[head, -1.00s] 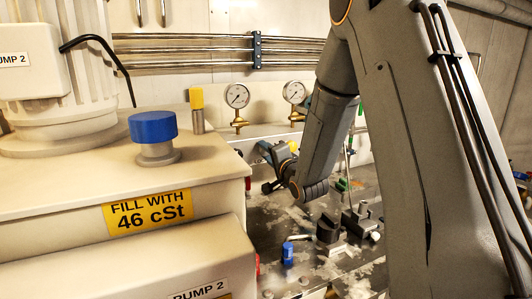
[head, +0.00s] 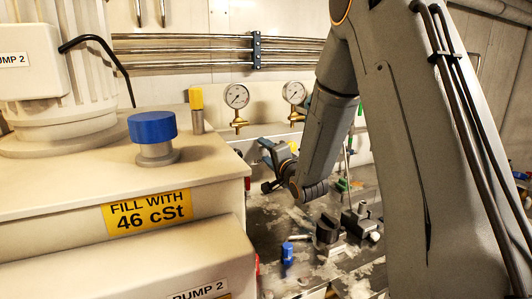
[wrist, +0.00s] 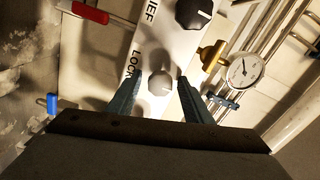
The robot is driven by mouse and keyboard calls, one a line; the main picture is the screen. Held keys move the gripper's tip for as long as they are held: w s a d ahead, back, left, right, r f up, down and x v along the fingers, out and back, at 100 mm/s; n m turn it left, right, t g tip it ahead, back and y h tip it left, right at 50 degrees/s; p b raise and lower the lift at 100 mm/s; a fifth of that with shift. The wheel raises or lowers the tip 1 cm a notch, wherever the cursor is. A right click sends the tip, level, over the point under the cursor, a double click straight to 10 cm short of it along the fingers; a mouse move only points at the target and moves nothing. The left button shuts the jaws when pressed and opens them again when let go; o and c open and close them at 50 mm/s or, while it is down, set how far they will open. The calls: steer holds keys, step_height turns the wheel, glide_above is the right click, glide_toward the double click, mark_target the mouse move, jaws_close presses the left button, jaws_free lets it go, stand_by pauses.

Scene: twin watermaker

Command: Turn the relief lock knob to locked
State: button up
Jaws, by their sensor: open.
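A small pale round knob (wrist: 160,82) sits on a light panel beside the printed word LOCK in the wrist view. My gripper (wrist: 160,76) is open, with one finger on either side of this knob. Contact between fingers and knob cannot be made out, nor can the knob's pointer. A larger black knob (wrist: 194,14) with a white pointer line is above right, next to lettering ending in IEF. In the head view my arm reaches down to the panel and the pale knob cannot be made out.
A brass-mounted gauge (wrist: 245,70) and pipes lie right of the knobs. A red handle (wrist: 90,12) is at upper left and a blue one (wrist: 52,103) at left. In the head view, a tank with a blue cap (head: 152,127) stands left of my arm.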

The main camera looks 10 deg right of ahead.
steer(key=s+d+b, duration=0.1)
steer(key=s+b, duration=0.1)
steer(key=s, duration=0.5)
steer(key=shift+s+d, duration=0.25)
steer(key=shift+s, duration=0.05)
steer(key=s+d+f+n+g+h, duration=0.1)
steer(key=s+f+n+g+h, duration=0.2)
steer(key=s+f+n+g, duration=0.55)
steer(key=s+a+f+n+g, duration=0.1)
steer(key=s+f+g, duration=0.3)
steer(key=s, duration=0.6)
steer(key=s+a+f+n+g, duration=0.1)
steer(key=s+f+n+g, duration=0.2)
steer(key=s, duration=0.8)
step_height(320, 180, down, 2)
steer(key=shift+a+g, duration=0.25)
steer(key=shift+g, duration=0.3)
